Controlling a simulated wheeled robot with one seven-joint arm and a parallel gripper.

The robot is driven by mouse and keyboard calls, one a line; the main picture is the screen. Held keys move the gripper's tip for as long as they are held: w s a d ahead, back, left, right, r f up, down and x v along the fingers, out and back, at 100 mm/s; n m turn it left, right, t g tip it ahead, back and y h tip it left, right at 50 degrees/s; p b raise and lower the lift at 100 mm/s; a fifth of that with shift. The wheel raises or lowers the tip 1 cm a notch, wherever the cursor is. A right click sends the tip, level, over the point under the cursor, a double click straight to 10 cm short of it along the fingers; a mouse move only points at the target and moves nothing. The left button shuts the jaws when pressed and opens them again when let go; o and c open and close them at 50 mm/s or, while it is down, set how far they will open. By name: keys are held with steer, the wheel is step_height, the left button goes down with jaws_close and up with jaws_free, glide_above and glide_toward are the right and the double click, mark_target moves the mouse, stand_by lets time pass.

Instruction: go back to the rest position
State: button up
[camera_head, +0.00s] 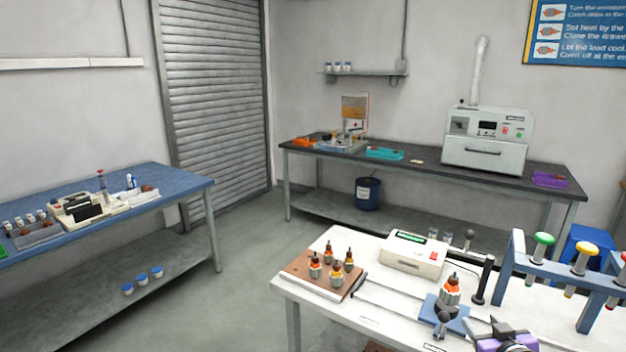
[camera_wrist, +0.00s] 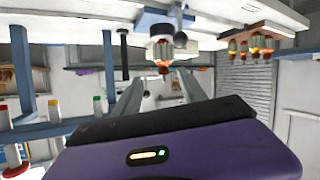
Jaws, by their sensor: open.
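My gripper (camera_head: 495,328) shows at the bottom edge of the head view as a purple and grey body, partly cut off by the frame. In the wrist view, which is upside down, its two grey fingers (camera_wrist: 160,84) are spread apart with nothing between them. An armature with orange windings (camera_head: 451,290) stands upright on a blue fixture (camera_head: 431,310) on the white table (camera_head: 340,246). The armature (camera_wrist: 160,50) also shows in the wrist view, beyond the fingertips and apart from them.
A brown board (camera_head: 300,268) with several armatures sits at the table's left. A white device (camera_head: 414,254) stands behind the fixture. A dark post (camera_head: 484,280) and a blue rack with coloured-knob tools (camera_head: 512,268) stand near my gripper. An oven (camera_head: 487,140) is on the back bench.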

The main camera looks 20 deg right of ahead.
steer(key=s+a+r+m+t, duration=0.1)
steer(key=s+a+t, duration=0.1)
steer(key=s+a, duration=0.8)
steer(key=s+a+r+t, duration=0.1)
steer(key=s+a+t, duration=0.1)
steer(key=s+a, duration=0.8)
steer(key=s+a+r+n+g+y, duration=0.1)
steer(key=s+a+n+y, duration=0.3)
steer(key=s+a, duration=1.1)
steer(key=shift+a+y, duration=0.25)
steer(key=shift+y, duration=0.95)
